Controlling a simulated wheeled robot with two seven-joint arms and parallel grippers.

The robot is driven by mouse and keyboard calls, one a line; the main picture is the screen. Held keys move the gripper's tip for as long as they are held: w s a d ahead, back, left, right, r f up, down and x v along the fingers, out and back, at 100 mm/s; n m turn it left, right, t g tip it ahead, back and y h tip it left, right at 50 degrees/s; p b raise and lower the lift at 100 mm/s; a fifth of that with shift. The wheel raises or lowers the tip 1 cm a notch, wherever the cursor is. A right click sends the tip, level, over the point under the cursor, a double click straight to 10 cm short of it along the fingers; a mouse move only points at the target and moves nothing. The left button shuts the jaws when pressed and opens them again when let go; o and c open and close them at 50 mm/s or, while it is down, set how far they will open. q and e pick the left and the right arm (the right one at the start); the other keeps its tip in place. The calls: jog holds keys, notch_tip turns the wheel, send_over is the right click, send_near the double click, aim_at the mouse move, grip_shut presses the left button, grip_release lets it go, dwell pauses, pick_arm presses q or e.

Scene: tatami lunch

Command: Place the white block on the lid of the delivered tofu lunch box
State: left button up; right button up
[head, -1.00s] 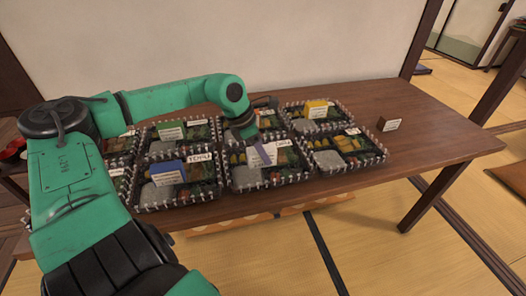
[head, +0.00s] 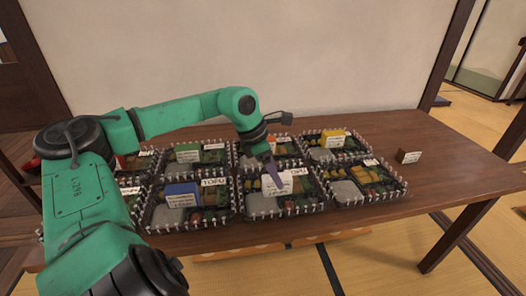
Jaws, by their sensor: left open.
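The white block (head: 284,186), with small print on its face, is on the front-row lunch box (head: 262,213) whose tag (head: 299,174) reads "OFU", its first letter hidden. My left gripper (head: 274,174) is open, just above and behind the block, and a grey finger overlaps the block's left part. I cannot tell whether the finger touches it. Another front-row box (head: 150,226), to the left, has a "TOFU" tag (head: 213,182) and a blue block (head: 182,194) on it. My right gripper is not in view.
More lunch boxes stand close together in two rows.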

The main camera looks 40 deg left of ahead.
pick_arm(q)
jog(key=v, duration=0.8)
jog(key=shift+r, duration=0.35)
